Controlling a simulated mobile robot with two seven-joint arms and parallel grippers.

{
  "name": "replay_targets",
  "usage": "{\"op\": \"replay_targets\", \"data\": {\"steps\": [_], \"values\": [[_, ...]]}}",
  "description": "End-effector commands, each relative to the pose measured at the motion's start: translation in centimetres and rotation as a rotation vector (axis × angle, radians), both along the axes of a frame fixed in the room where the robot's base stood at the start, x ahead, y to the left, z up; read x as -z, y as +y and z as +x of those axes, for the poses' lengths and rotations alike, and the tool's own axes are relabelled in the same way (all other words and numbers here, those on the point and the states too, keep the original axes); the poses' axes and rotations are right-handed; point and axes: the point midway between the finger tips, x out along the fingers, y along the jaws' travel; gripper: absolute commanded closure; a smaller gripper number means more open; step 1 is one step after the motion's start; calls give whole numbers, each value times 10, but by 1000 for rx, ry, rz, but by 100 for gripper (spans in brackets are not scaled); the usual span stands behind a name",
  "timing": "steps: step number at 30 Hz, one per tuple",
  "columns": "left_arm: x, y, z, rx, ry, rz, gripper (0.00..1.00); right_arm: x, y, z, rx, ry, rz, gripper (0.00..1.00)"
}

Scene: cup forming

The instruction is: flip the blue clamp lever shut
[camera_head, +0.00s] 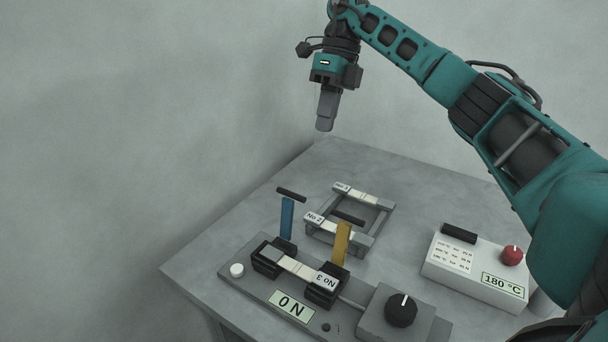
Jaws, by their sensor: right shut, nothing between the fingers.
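The blue clamp lever (287,218) stands upright at the back of the left black clamp block (268,258), with a dark bar at its top. A yellow lever (342,243) stands upright at the right black clamp block (322,287). A pale strip labelled No 3 (296,268) lies across both blocks. My right gripper (325,125) points down, shut and empty, high above and behind the levers near the table's far corner. It touches nothing. My left gripper is not in view.
The clamp base has a white button (237,270), an ON display (292,306) and a black knob (401,310). A white control box (474,272) showing 180 °C stands right. The back of the table is clear.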

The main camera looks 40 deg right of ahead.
Motion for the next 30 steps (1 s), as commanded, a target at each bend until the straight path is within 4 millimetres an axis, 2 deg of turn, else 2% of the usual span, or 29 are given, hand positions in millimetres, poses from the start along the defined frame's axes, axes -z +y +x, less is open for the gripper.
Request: {"op": "replay_targets", "data": {"steps": [5,8,21,30], "values": [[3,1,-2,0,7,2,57,4,1,0,0,0,0,100],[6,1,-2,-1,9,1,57,14,4,-2,-1,3,-1,100],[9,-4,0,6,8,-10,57,98,35,-15,-2,3,1,100],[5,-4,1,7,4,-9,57,94,66,-28,-1,0,1,100]]}}
